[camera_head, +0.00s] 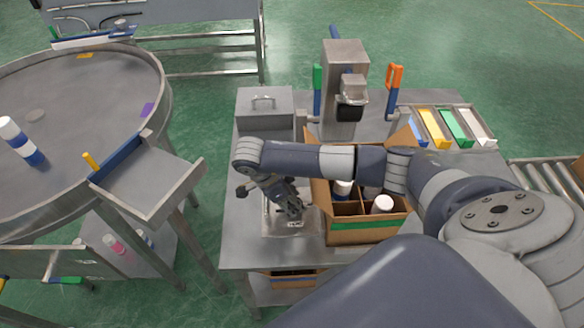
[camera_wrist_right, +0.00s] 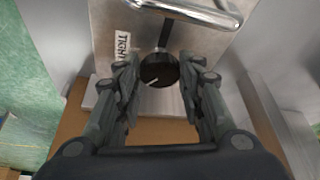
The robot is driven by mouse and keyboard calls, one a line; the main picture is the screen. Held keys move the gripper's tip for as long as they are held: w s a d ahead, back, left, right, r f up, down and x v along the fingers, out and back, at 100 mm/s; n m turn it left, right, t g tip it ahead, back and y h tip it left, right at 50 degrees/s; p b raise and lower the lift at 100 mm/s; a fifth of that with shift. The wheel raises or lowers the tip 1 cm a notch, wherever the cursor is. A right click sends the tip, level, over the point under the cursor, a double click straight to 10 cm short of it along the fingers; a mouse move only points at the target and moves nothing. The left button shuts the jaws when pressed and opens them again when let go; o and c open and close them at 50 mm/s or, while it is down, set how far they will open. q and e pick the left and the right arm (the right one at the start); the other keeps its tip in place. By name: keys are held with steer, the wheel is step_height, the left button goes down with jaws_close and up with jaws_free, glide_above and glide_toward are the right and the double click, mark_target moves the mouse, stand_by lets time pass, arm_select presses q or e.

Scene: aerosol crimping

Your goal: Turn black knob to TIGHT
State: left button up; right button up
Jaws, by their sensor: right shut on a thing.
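The black knob (camera_wrist_right: 160,70) sits on a steel panel (camera_wrist_right: 105,20) in the right wrist view. A light mark on the knob points to the lower left. A TIGHT label (camera_wrist_right: 122,47) is on the panel, above and left of the knob. A dark bar runs up from the knob toward a shiny handle (camera_wrist_right: 190,10). My right gripper (camera_wrist_right: 159,68) is shut on the knob, one finger on each side. In the head view, my right gripper (camera_head: 293,208) points down over the table's left part, and the knob cannot be made out. My left gripper is not in view.
A cardboard box (camera_head: 367,232) with dividers and bottles stands just right of my right gripper, under my arm. A steel box (camera_head: 262,105) and a press-like machine (camera_head: 344,85) stand behind. Colored bins (camera_head: 455,124) are at the back right. A round table (camera_head: 80,90) is left.

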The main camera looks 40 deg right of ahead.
steer(key=m+g+b, duration=0.1)
steer(key=m, duration=0.1)
steer(key=m+g+y+b, duration=0.1)
steer(key=m, duration=0.2)
steer(key=shift+w+d+f+m+b, duration=0.1)
steer(key=shift+w+f+m+b, duration=0.1)
steer(key=shift+m+b, duration=0.15)
steer(key=shift+m+y+b, duration=0.4)
steer(key=shift+m+b, duration=0.05)
steer(key=shift+m, duration=0.8)
steer(key=shift+w+d+r+m+g+y, duration=0.1)
steer(key=shift+m+g+y, duration=0.15)
steer(key=shift+m, duration=0.45)
steer(key=shift+d+m+g+y, duration=0.1)
steer(key=shift+m+g+y, duration=0.15)
steer(key=shift+m, duration=0.45)
steer(key=shift+b, duration=0.3)
steer(key=o, duration=1.1)
steer(key=shift+c, duration=0.2)
steer(key=shift+r, duration=0.1)
steer(key=v, duration=1.2)
